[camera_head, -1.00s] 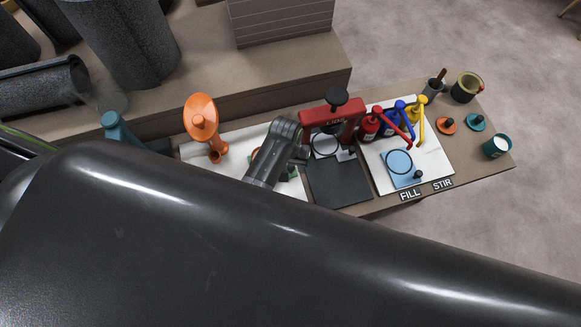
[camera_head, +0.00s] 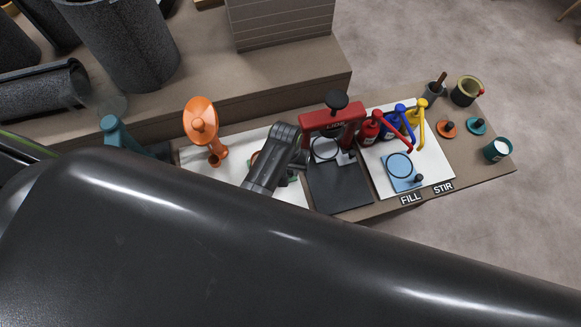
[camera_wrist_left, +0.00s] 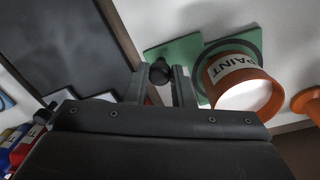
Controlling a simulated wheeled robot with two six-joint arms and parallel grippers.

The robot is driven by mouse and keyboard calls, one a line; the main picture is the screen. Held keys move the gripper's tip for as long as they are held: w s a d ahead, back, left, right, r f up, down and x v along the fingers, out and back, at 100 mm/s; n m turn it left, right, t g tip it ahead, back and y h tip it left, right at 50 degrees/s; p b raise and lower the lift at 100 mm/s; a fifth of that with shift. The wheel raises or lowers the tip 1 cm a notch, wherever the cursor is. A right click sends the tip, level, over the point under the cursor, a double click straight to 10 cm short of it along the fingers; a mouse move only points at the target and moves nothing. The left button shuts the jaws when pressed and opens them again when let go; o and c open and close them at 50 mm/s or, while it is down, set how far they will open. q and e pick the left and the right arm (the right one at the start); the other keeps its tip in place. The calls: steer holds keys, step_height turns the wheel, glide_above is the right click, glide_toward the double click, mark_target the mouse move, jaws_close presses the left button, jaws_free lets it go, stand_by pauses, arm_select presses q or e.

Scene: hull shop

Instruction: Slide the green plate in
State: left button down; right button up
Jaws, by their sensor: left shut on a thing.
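The green plate (camera_wrist_left: 176,58) lies on a white surface in the left wrist view, with a black knob (camera_wrist_left: 160,71) at its near end. My left gripper (camera_wrist_left: 162,84) has its fingers closed around that knob. An orange paint can (camera_wrist_left: 238,82) with white contents and a PAINT label sits on the plate over a dark ring. In the head view my left gripper (camera_head: 297,160) and its arm hide most of the plate, and only slivers of green show. A dark base (camera_head: 341,187) under a red press (camera_head: 331,120) is just right of the plate. My right gripper is not seen.
A blue plate (camera_head: 404,181) lies on a white board at the right, before red, blue and yellow pump bottles (camera_head: 396,122). FILL and STIR labels mark its front edge. An orange dispenser (camera_head: 201,122) stands at the left. My dark arm covers the foreground.

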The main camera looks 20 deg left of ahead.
arm_select(q)
steer(key=s+a+p, duration=0.2)
steer(key=a, duration=0.1)
steer(key=s+a+p, duration=0.2)
steer(key=a, duration=0.1)
steer(key=s+a+p, duration=0.3)
steer(key=a, duration=0.1)
steer(key=shift+a+r, duration=0.1)
steer(key=shift+a, duration=0.25)
steer(key=c, duration=1.3)
jaws_free()
steer(key=shift+s+a, duration=0.1)
steer(key=shift+o, duration=0.2)
steer(key=shift+r, duration=0.35)
step_height(320, 180, up, 7)
steer(key=shift+a+f, duration=0.2)
